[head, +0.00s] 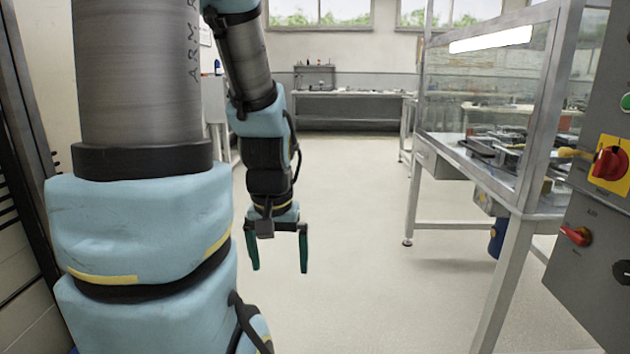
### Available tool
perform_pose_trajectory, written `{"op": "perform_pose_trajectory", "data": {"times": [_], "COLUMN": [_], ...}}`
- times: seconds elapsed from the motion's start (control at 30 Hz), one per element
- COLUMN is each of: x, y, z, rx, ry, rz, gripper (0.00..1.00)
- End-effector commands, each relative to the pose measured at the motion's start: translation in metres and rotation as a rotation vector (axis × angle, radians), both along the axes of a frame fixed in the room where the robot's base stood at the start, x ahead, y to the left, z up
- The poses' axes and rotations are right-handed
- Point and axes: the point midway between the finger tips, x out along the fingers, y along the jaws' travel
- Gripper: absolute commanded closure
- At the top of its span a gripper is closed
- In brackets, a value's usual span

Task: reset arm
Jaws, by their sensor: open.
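My arm hangs down on the left side of the head view, with blue and grey links. My gripper (278,268) is at its end, pointing down over the floor. Its two green fingers are spread apart, with nothing between them. It touches nothing that I can see.
A metal workbench with a clear screen (530,205) and tools on it stands at the right. A grey control panel (600,230) with red switches is at the near right edge. A bench (350,94) stands under the windows at the back. The floor (370,240) in the middle is clear.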

Motion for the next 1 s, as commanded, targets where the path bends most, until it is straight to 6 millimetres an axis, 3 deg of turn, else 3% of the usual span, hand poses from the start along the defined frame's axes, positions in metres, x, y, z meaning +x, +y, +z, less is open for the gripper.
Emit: {"op": "perform_pose_trajectory", "data": {"times": [0.03, 0.1, 0.3, 0.4, 0.57, 1.0], "x": [0.000, 0.000, 0.000, 0.000, 0.000, 0.000], "y": [0.000, 0.000, 0.000, 0.000, 0.000, 0.000], "z": [0.034, 0.056, 0.113, 0.132, 0.145, 0.143], "rx": [0.000, 0.000, 0.000, 0.000, 0.000, 0.000], "ry": [0.000, 0.000, -0.001, 0.000, -0.001, -0.001], "rz": [0.000, -0.001, -0.001, -0.001, -0.001, -0.001], "gripper": [0.00, 0.00, 0.00, 0.00, 0.00, 0.00]}}
